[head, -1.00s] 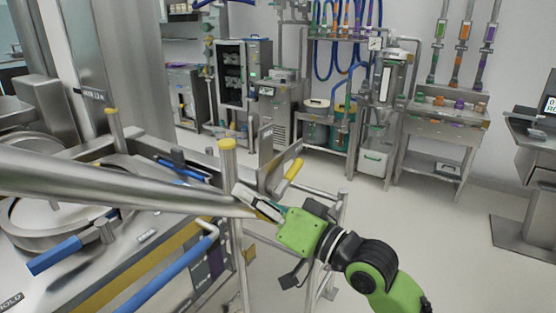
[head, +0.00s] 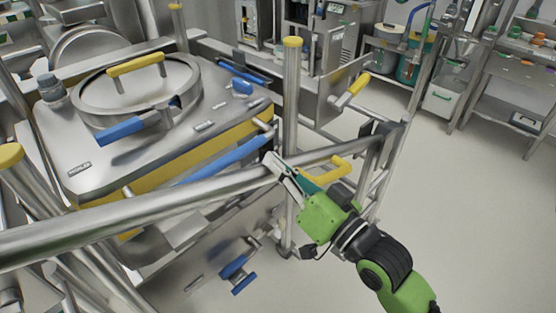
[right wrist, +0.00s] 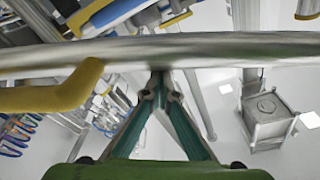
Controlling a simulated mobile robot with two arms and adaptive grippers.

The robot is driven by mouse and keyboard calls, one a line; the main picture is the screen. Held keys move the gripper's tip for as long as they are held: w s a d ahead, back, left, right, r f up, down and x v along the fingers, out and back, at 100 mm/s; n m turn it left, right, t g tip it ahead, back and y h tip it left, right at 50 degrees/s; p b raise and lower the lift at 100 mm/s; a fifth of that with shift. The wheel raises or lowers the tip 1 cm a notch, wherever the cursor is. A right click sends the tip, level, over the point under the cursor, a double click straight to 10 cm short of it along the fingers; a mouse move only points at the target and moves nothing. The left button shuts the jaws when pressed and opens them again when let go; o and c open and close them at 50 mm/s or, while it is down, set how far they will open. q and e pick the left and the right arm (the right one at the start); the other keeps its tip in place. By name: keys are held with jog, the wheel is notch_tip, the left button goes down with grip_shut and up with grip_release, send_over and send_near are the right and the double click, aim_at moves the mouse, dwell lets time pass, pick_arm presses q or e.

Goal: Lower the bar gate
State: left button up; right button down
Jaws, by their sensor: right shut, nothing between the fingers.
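The bar gate is a long steel bar (head: 130,215) that runs from the lower left up to a bracket at the right in the head view. It passes in front of an upright post (head: 291,95) with a yellow cap. A yellow handle (head: 328,172) sticks out from the bar's right part. My right gripper (head: 272,162) is at the bar just left of this handle, shut and empty. In the right wrist view the fingertips (right wrist: 163,76) meet at the lower edge of the bar (right wrist: 220,48), with the yellow handle (right wrist: 55,92) to their left. Whether they touch is unclear. My left gripper is out of view.
Behind the bar stands a steel bin unit with a round lid (head: 135,90) and blue handles. A second yellow-capped post (head: 12,157) is at the left. Another yellow handle (head: 354,88) is on the frame behind. The floor (head: 470,210) at the right is clear.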

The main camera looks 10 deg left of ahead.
jog(key=shift+w+r+p, duration=0.15)
jog(key=shift+r+p, duration=0.35)
jog(key=r+p, duration=0.2)
jog(key=w+r+p, duration=0.1)
jog(key=r+p, duration=0.1)
jog(key=shift+w, duration=0.2)
jog(key=f+b+v, duration=0.1)
jog(key=b+v, duration=0.2)
jog(key=v, duration=0.7)
jog(key=shift+d+f+b, duration=0.15)
jog(key=shift+f+b, duration=0.05)
jog(key=shift+b, duration=0.1)
